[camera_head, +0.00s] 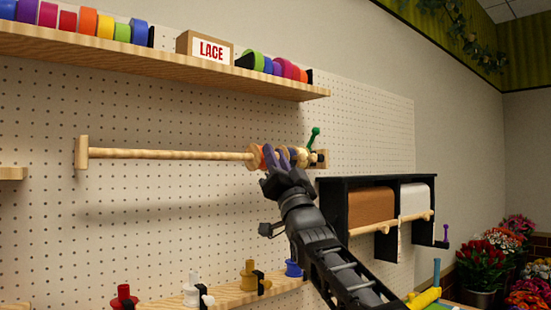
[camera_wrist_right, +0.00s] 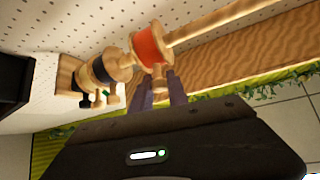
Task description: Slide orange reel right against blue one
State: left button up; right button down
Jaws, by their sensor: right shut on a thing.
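The orange reel (camera_wrist_right: 150,45), an orange band between wooden flanges, sits on a horizontal wooden rod (camera_head: 170,154). In the head view the orange reel (camera_head: 256,157) is near the rod's right end, partly covered by my fingers. My right gripper (camera_wrist_right: 161,90) is shut on the small wooden knob (camera_wrist_right: 158,80) of the orange reel, one finger on each side. The blue reel (camera_wrist_right: 101,70), dark-banded, is beside it toward the rod's end; I cannot tell if their flanges touch. My right gripper (camera_head: 275,168) hides part of the reels in the head view. My left gripper is not in view.
A green-knobbed lever (camera_head: 314,137) stands by the rod's right end bracket (camera_head: 322,158). A shelf (camera_head: 180,62) with ribbon rolls and a LACE box is above. A black paper-roll holder (camera_head: 376,182) is at right. A lower shelf (camera_head: 225,296) holds spools.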

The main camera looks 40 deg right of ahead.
jog(key=c, duration=1.3)
grip_release()
jog(key=shift+f, duration=0.15)
jog(key=shift+s+f+b, duration=0.25)
jog(key=shift+b, duration=0.05)
jog(key=b+v, duration=0.3)
jog(key=v, duration=0.4)
jog(key=shift+s+a+r+b, duration=0.1)
jog(key=shift+a+b, duration=0.05)
jog(key=shift+b, duration=0.25)
